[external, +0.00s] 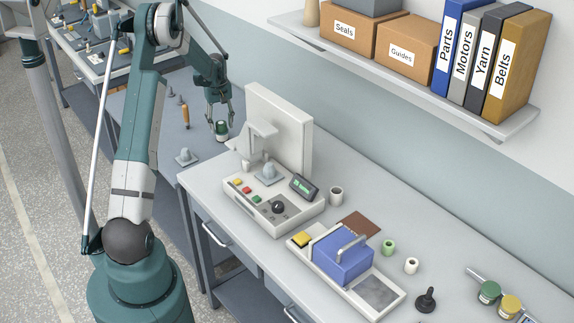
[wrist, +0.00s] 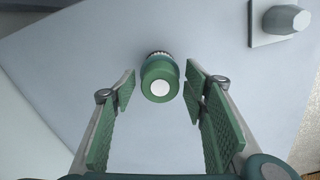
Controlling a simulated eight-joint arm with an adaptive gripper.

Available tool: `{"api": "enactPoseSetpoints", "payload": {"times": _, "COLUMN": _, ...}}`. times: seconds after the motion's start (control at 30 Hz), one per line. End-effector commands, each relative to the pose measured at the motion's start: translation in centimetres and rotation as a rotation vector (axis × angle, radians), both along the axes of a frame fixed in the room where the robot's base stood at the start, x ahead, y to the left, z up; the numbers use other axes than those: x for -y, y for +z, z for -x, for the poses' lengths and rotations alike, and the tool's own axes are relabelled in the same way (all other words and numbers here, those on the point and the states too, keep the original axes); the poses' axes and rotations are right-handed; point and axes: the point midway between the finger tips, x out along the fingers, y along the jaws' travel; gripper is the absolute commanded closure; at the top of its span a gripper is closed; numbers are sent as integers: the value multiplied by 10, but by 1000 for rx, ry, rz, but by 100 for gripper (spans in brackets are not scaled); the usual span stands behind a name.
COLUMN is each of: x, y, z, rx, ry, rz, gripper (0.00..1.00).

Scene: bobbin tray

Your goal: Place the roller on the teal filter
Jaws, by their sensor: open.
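A dark green cylinder with a white round centre and a ribbed dark band (wrist: 160,85) stands just ahead of my fingertips in the wrist view. In the external view it shows as a small green and white piece (external: 221,131) on the grey bench at the back. I cannot tell whether it is the filter or the roller. My gripper (wrist: 160,87), also in the external view (external: 218,102), is open above it, with a gap on either side. A pale green hollow cylinder (external: 388,247) and a white one (external: 411,265) stand on the front bench; either could be the roller.
A grey block with a rounded knob (external: 186,156) sits near my gripper.

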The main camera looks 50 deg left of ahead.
Motion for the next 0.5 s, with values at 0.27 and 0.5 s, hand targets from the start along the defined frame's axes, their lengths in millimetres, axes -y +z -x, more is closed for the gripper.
{"api": "enactPoseSetpoints", "payload": {"times": 0.27, "x": 0, "y": 25, "z": 0, "rx": 0, "ry": 0, "rz": 0, "gripper": 56}}
{"api": "enactPoseSetpoints", "payload": {"times": 0.5, "x": 0, "y": 63, "z": 0, "rx": 0, "ry": 0, "rz": 0, "gripper": 56}}
